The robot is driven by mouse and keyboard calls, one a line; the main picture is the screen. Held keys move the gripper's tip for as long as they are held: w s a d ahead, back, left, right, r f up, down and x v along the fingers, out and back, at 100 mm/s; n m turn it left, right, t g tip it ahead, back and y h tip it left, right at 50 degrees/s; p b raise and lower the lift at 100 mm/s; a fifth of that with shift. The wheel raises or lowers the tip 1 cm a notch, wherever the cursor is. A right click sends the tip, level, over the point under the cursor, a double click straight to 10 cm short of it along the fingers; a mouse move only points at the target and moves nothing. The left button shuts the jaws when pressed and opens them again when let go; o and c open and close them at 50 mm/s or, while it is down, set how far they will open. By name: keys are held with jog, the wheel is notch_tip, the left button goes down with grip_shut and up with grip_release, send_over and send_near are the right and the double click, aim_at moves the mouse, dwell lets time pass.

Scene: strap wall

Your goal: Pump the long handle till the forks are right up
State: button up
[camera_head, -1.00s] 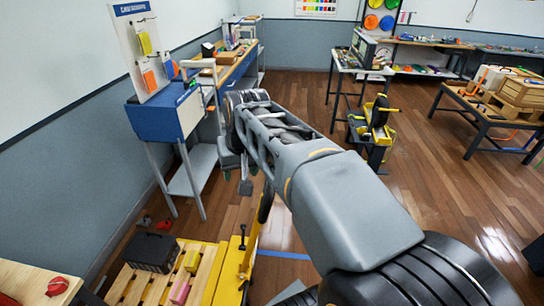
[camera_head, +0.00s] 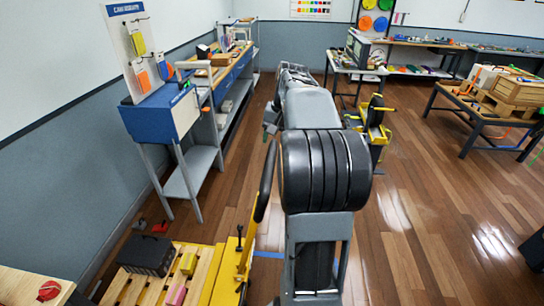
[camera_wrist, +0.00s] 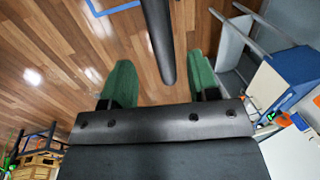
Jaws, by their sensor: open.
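The long handle (camera_head: 264,182) is black at the grip and rises, slightly tilted, from a yellow pump truck (camera_head: 232,262). The truck stands against a wooden pallet (camera_head: 128,288) at the lower left; its forks are hidden, so their height cannot be told. My gripper (camera_wrist: 160,84) is open, with green fingertips. In the wrist view the handle (camera_wrist: 158,38) reaches down from the top edge and its end appears between the two fingers, touching neither. How deep it lies between them is unclear. In the head view my gripper (camera_head: 269,123) is partly hidden, just above the handle's top.
On the pallet are a black crate (camera_head: 146,254), a yellow block (camera_head: 188,263) and a pink block (camera_head: 176,295). A yellow-and-black machine (camera_head: 376,125) stands beyond my arm.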

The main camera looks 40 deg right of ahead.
aim_at(272, 155)
jog(key=f, duration=0.4)
jog(key=a+f, duration=0.1)
jog(key=f, duration=0.1)
jog(key=shift+w+f, duration=0.3)
jog(key=shift+w, duration=0.1)
jog(key=shift+c, duration=0.3)
grip_shut()
